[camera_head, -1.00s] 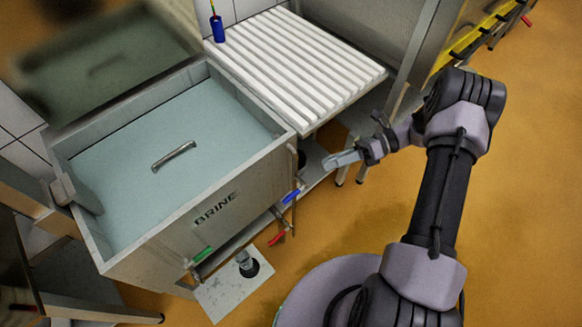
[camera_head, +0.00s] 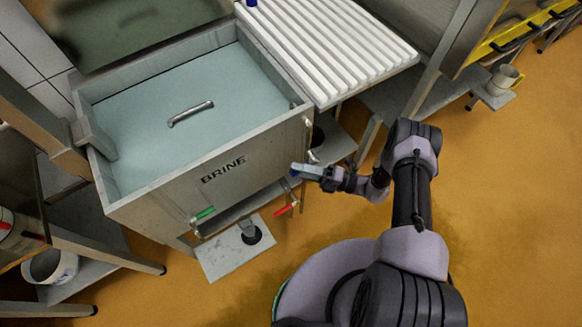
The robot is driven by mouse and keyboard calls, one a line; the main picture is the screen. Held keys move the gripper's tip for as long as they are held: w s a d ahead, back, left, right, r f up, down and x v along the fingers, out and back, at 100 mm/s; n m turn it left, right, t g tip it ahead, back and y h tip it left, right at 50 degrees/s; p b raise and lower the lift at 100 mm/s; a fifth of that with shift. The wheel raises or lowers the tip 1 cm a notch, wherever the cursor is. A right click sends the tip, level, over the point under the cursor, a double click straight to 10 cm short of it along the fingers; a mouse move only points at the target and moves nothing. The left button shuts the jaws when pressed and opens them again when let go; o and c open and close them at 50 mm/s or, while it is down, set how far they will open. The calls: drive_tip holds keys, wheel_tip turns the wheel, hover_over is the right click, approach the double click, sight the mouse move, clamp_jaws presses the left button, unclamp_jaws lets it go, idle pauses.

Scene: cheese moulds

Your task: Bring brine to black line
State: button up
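The brine tank (camera_head: 277,140) is a grey open box marked BRINE, with pale blue-green brine (camera_head: 150,130) below its rim. A metal bar handle (camera_head: 190,113) shows at the brine's surface. I cannot make out a black line on the inner walls. A green valve handle (camera_head: 203,214) and a red valve handle (camera_head: 285,209) are low on the front. My gripper (camera_head: 303,172) is at the tank's front right corner, with a blue bit, seemingly the blue valve handle (camera_head: 294,172), at its tips. I cannot tell whether it touches or grips it.
A white ribbed draining board (camera_head: 340,45) stands behind right of the tank. A plate with a dark drain (camera_head: 235,250) lies on the floor in front. A white bucket (camera_head: 50,266) stands at lower left, a pale cup (camera_head: 502,79) at upper right. The orange floor at right is clear.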

drive_tip(key=x, duration=0.2)
drive_tip(key=shift+w+a, duration=0.1)
drive_tip(key=shift+a, duration=0.25)
clamp_jaws()
idle(1.2)
